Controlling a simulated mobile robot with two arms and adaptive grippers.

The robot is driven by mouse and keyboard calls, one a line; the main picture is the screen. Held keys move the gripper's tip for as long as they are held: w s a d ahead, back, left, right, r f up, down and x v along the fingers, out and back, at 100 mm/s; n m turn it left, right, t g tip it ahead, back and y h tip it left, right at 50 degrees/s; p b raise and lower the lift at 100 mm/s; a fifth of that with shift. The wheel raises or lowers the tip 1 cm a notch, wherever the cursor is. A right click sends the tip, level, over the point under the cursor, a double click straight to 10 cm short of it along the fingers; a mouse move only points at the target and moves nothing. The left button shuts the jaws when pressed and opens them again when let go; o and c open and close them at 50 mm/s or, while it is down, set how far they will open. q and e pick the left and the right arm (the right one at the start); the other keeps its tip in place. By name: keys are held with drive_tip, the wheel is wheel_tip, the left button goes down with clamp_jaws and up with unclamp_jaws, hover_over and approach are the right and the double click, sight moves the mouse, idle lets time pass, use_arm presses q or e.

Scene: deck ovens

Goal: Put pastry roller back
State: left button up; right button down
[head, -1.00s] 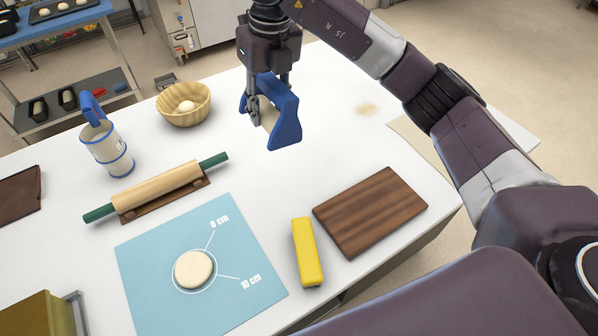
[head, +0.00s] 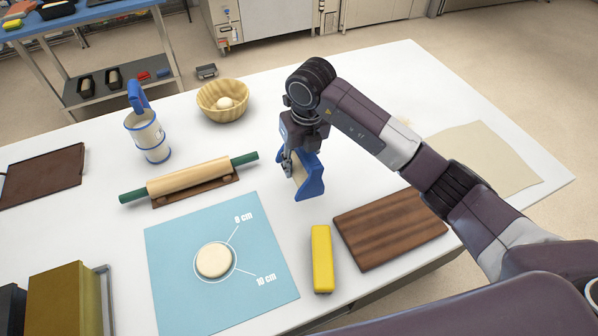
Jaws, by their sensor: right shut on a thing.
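The pastry roller (head: 312,178) has a blue frame and a pale cylinder. In the head view it is right of the rolling pin and above the yellow block. My right gripper (head: 291,166) is shut on it and holds it with the blue frame tilted. It is low over the white table (head: 370,110); I cannot tell whether it touches the top. My left gripper is not in view.
A green-handled rolling pin (head: 188,179) lies on a brown stand. A blue mat (head: 180,295) bears a dough disc (head: 213,260). Nearby are a yellow block (head: 321,258), wooden board (head: 390,230), basket (head: 222,112), blue-handled sifter (head: 148,138) and dough sheet (head: 485,158).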

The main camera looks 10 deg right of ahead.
sight(303, 150)
wheel_tip(303, 150, down, 4)
drive_tip(key=shift+r+p, duration=0.1)
drive_tip(key=shift+p, duration=0.45)
drive_tip(key=shift+f, duration=0.5)
drive_tip(key=c, duration=1.4)
unclamp_jaws()
drive_tip(key=r+b, duration=0.1)
drive_tip(key=r, duration=0.2)
drive_tip(key=r+b, duration=0.1)
drive_tip(key=r, duration=0.3)
drive_tip(key=s+r, duration=0.1)
drive_tip(key=r, duration=0.2)
drive_tip(key=shift+d+r+b, duration=0.35)
drive_tip(key=shift+b, duration=0.05)
drive_tip(key=shift+s+r, duration=0.2)
drive_tip(key=shift+r, duration=0.4)
